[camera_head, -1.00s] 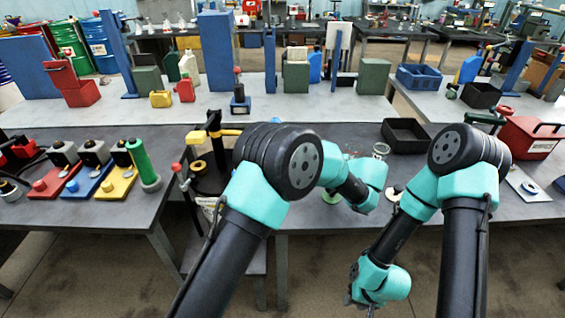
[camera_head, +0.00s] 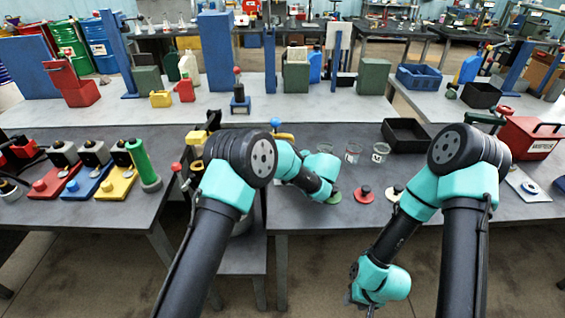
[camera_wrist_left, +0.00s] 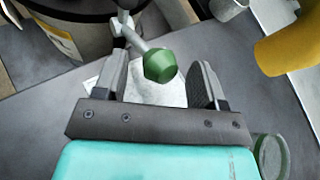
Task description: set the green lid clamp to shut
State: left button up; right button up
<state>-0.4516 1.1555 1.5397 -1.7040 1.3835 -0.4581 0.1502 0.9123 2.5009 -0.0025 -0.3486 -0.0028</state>
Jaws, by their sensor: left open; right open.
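The green lid clamp knob (camera_wrist_left: 160,66) sits on the end of a grey metal lever (camera_wrist_left: 128,30) in the left wrist view. The lever runs up toward a dark round vessel (camera_wrist_left: 65,18) with a pale label. My left gripper (camera_wrist_left: 161,72) is open, with one finger on each side of the knob; I cannot tell if either finger touches it. In the head view my left arm hides this gripper and the clamp. My right gripper (camera_head: 362,303) hangs low in front of the table, partly hidden, away from the clamp.
A yellow object (camera_wrist_left: 290,50) is close right of my left gripper.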

pick_arm(q)
jog(key=shift+x, duration=0.95)
